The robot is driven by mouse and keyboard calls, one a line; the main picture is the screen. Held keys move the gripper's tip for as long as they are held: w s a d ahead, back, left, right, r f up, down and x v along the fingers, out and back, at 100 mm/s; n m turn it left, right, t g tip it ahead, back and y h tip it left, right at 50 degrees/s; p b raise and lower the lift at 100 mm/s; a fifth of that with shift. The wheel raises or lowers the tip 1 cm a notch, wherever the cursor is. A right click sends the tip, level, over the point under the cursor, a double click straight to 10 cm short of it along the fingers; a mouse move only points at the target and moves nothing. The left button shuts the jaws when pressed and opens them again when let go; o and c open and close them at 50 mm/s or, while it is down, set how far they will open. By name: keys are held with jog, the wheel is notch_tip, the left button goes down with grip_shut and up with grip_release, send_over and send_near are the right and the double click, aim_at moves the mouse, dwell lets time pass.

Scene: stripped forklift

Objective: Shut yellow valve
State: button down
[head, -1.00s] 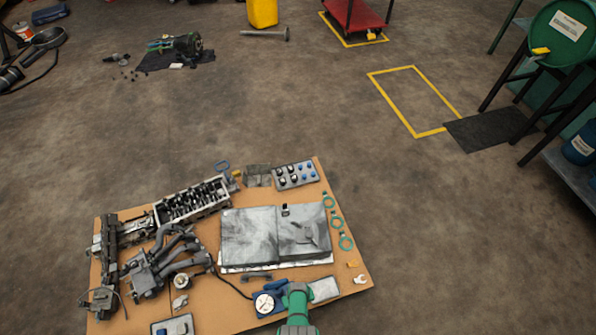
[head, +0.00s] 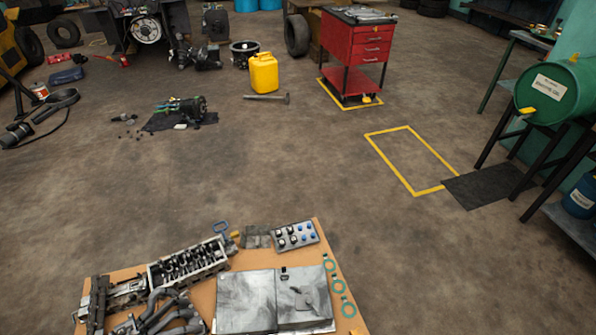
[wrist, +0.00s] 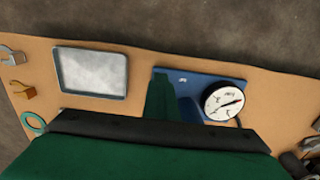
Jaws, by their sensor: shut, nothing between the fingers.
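The yellow valve (head: 527,110) shows in the head view as a small yellow handle low on the front end of a green drum (head: 552,95) at the right. The drum lies on its side on a dark stand and carries a white label. Whether the valve is open or shut is too small to tell. My gripper (wrist: 162,98) shows in the wrist view, green, shut and empty. It is over the brown board beside a blue device with a round dial (wrist: 223,102), far from the valve. My gripper is out of the head view.
The board (head: 335,262) with engine parts fills the bottom of the head view. A metal tray (wrist: 92,72) lies on it. A yellow floor outline (head: 412,160) and a dark mat (head: 490,185) lie before the drum. A red tool cart (head: 355,50) stands farther back.

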jog(key=shift+w+a, duration=0.15)
jog(key=shift+a, duration=0.1)
jog(key=shift+s+a, duration=0.25)
jog(key=shift+a, duration=0.25)
jog(key=shift+s+a, duration=0.2)
jog(key=shift+a, duration=0.3)
jog(key=shift+s, duration=0.2)
dwell(0.5)
jog(key=shift+s, duration=0.15)
notch_tip(320, 180, up, 6)
dwell(0.7)
dwell(0.3)
